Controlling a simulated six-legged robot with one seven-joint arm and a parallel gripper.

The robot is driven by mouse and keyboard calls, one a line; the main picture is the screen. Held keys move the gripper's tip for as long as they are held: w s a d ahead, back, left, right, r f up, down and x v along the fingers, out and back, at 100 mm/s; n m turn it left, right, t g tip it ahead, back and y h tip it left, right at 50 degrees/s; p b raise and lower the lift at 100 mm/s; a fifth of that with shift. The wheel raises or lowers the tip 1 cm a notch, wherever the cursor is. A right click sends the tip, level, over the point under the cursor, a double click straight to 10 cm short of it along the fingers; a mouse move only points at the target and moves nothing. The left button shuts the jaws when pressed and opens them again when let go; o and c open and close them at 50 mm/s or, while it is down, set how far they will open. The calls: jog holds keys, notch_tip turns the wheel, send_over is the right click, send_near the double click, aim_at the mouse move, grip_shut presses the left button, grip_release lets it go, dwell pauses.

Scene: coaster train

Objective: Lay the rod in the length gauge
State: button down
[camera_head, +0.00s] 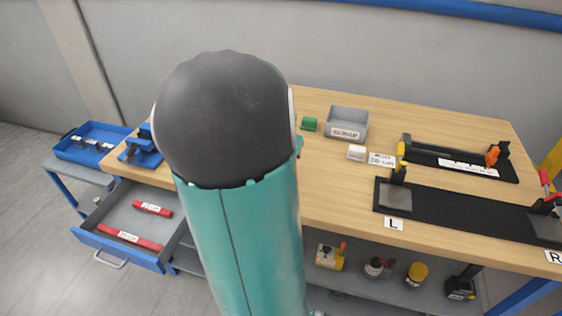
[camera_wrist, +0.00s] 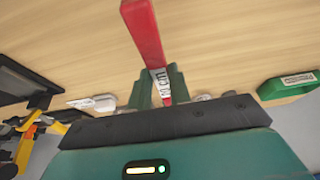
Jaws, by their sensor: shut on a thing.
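In the wrist view my gripper (camera_wrist: 165,88) is shut on a red rod (camera_wrist: 145,35) with a white label ending in "cm". The rod points away from the gripper, above the wooden tabletop. In the head view my arm hides the gripper and the held rod. A black fixture (camera_head: 430,157) with a yellow end, an orange clamp and a white label strip lies at the back right of the table. It looks like the length gauge, but its label is too small to read. It is empty as far as I can see.
A long black fixture (camera_head: 455,208) marked L and R lies along the front edge. An open drawer (camera_head: 105,222) holds two red rods. A blue tray (camera_head: 90,143) is at left.

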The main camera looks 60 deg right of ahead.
jog(key=s+a+r, duration=0.6)
jog(key=s+a, duration=0.1)
jog(key=a, duration=0.1)
jog(key=shift+s+a, duration=0.1)
dwell(0.4)
